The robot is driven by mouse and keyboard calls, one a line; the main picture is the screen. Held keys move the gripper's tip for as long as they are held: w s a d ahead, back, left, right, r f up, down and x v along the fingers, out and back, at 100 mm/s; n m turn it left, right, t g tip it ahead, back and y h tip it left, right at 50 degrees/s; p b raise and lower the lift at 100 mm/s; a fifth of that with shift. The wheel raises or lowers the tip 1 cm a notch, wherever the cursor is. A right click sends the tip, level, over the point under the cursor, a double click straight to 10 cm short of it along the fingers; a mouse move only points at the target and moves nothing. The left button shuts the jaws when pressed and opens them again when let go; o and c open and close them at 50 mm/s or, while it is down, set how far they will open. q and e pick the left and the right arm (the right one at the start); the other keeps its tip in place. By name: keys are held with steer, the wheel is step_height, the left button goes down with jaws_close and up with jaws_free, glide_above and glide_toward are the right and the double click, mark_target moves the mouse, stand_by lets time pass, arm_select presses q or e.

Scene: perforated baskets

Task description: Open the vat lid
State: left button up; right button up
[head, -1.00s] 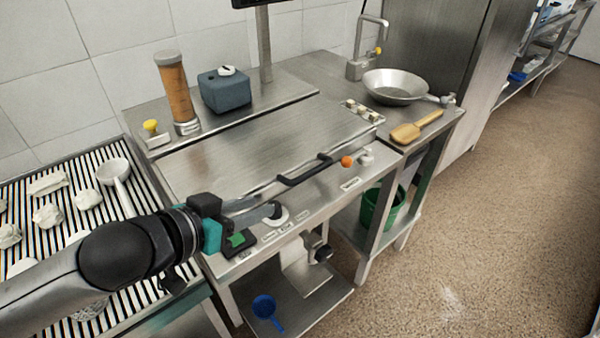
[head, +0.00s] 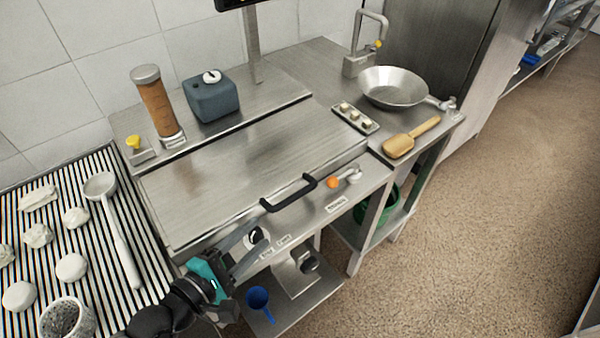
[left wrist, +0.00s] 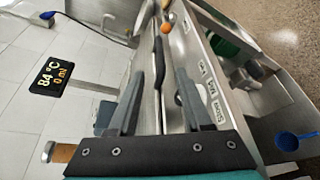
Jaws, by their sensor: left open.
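The vat lid (head: 235,165) is a flat steel cover lying closed on the vat. Its black bar handle (head: 289,194) runs along the front edge. My left gripper (head: 256,243) is open and empty in front of the vat's front panel, below and left of the handle and apart from it in the head view. In the left wrist view the handle (left wrist: 160,62) appears between the two spread fingers (left wrist: 158,85), farther off. My right gripper is not in view.
An orange knob (head: 333,182) and a tap sit right of the handle. A wooden scoop (head: 411,138) and steel pan (head: 394,87) stand on the right counter. A striped grate (head: 110,255) with dough pieces and a ladle lies left.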

mark_target(290, 201)
arm_select(q)
steer(key=shift+w+a+f+n, duration=0.1)
steer(key=shift+a+n, duration=0.05)
steer(key=shift+n, duration=0.25)
steer(key=shift+w+f+t, duration=0.1)
steer(key=shift+w+t, duration=0.1)
steer(key=shift+t, duration=0.1)
steer(key=x, duration=0.3)
steer(key=shift+w+d, duration=0.25)
steer(key=shift+d, duration=0.05)
steer(key=x, duration=0.3)
steer(key=b+x, duration=0.1)
steer(key=x, duration=0.5)
steer(key=shift+w+d+f+b, duration=0.25)
steer(key=shift+f+b, duration=0.05)
steer(key=shift+f, duration=0.05)
steer(key=shift+w+d, duration=0.3)
steer(key=shift+w, duration=0.1)
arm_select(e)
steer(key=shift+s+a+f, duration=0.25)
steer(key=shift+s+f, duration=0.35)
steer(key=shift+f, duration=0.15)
arm_select(q)
jaws_close()
